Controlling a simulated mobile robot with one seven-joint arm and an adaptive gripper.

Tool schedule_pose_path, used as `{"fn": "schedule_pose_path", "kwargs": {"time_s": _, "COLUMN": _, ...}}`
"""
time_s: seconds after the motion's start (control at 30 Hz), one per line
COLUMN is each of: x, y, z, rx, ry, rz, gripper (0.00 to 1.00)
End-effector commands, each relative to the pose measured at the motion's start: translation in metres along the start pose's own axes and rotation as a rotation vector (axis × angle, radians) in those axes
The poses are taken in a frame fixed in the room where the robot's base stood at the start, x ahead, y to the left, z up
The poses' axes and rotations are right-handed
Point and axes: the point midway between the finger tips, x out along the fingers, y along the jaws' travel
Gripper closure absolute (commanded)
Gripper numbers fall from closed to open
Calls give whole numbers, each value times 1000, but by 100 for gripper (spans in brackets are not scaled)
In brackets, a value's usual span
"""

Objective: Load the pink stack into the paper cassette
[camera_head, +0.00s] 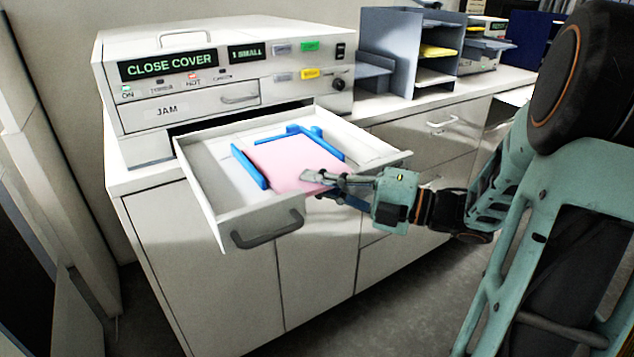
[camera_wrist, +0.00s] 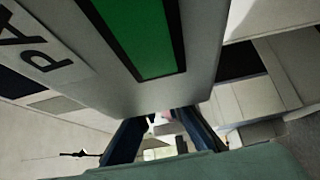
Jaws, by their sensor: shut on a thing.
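The pink stack (camera_head: 283,158) lies flat in the pulled-out paper cassette (camera_head: 205,203), between a blue guide (camera_head: 248,166) on its left and blue guides (camera_head: 322,142) behind and at its right. My gripper (camera_head: 326,180) reaches in over the cassette's right front side and is shut on the near right edge of the stack. In the wrist view, my dark fingers (camera_wrist: 163,122) show at the bottom, with a small bit of pink between them. Most of the stack is hidden there.
The copier (camera_head: 215,75) stands behind the cassette on a white cabinet; its display reads CLOSE COVER. A grey handle (camera_head: 268,230) is on the cassette front. Grey paper shelves (camera_head: 408,50) stand on the counter to the right. A large pale panel with a green patch (camera_wrist: 145,35) fills the upper wrist view.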

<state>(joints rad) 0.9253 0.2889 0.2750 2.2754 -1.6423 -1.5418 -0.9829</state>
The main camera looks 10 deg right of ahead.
Motion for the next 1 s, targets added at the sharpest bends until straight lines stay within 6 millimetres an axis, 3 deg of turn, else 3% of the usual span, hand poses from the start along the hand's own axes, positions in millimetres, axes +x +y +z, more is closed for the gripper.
{"fn": "schedule_pose_path", "kwargs": {"time_s": 0.3, "x": 0, "y": 0, "z": 0, "rx": -1, "ry": 0, "rz": 1, "gripper": 100}}
{"fn": "schedule_pose_path", "kwargs": {"time_s": 0.33, "x": 0, "y": 0, "z": 0, "rx": -1, "ry": 0, "rz": 1, "gripper": 88}}
{"fn": "schedule_pose_path", "kwargs": {"time_s": 0.5, "x": 0, "y": 0, "z": 0, "rx": -1, "ry": 0, "rz": 1, "gripper": 71}}
{"fn": "schedule_pose_path", "kwargs": {"time_s": 0.83, "x": -4, "y": -1, "z": 1, "rx": 0, "ry": -2, "rz": -1, "gripper": 71}}
{"fn": "schedule_pose_path", "kwargs": {"time_s": 1.0, "x": -28, "y": -1, "z": 2, "rx": -1, "ry": -6, "rz": -2, "gripper": 71}}
